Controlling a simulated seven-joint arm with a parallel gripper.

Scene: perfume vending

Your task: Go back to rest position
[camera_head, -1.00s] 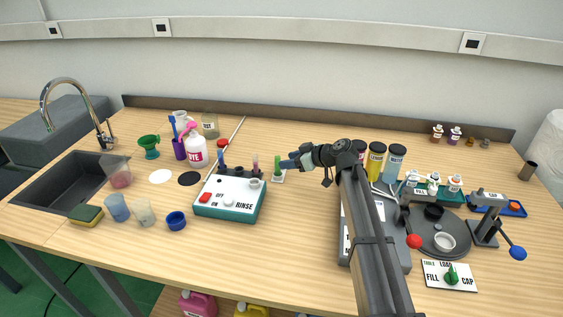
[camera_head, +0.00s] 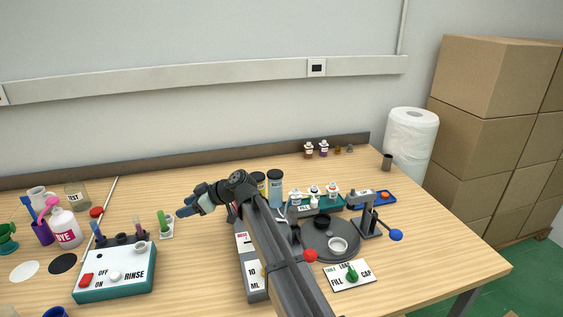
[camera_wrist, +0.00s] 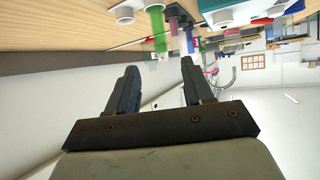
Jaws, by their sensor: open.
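My gripper (camera_head: 184,211) is stretched out over the middle of the bench, level with the back row of items. It is open, and in the wrist view its two dark fingers (camera_wrist: 158,75) stand apart with nothing between them. A green-topped tube in a small white holder (camera_head: 166,234) stands just left of the fingertips. The wrist view is upside down and shows the green tube (camera_wrist: 158,32) beyond the fingers. My forearm hides part of the filling machine and the bottles behind it.
The rinse box (camera_head: 116,278) stands at left, with a white bottle (camera_head: 66,230) behind it. A paper roll (camera_head: 410,145) and cardboard boxes (camera_head: 490,90) stand far right.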

